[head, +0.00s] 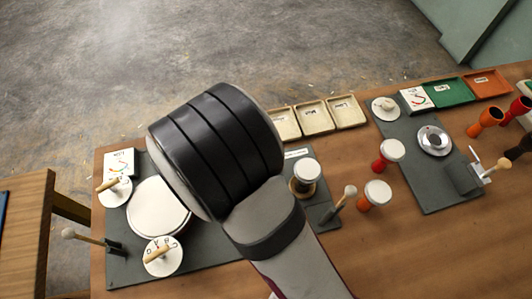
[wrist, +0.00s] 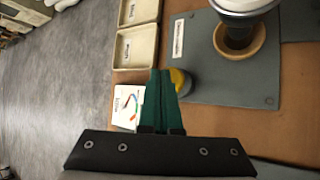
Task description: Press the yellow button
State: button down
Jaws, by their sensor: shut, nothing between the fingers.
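The yellow button (wrist: 178,77) shows in the wrist view as a small round yellow top on a grey body, beside the grey mat. Its left part is hidden behind my gripper's fingers. My gripper (wrist: 160,72) is shut and empty, with its dark green fingers together. The fingertips lie just left of the button's top in the picture. I cannot tell whether they touch it or are above it. In the head view my own arm covers the button and the gripper, so neither shows there.
A goblet drum (wrist: 240,22) in a wooden ring stands on the grey mat (wrist: 245,88). Cream trays (wrist: 137,47) line the table edge, near a white card (wrist: 128,104). In the head view, red-based drums (head: 388,152) and a mallet (head: 342,200) stand right of my arm.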

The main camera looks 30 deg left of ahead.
jog(key=shift+f, duration=1)
dwell(0.7)
jog(key=shift+r, duration=1.5)
jog(key=shift+r, duration=2.4)
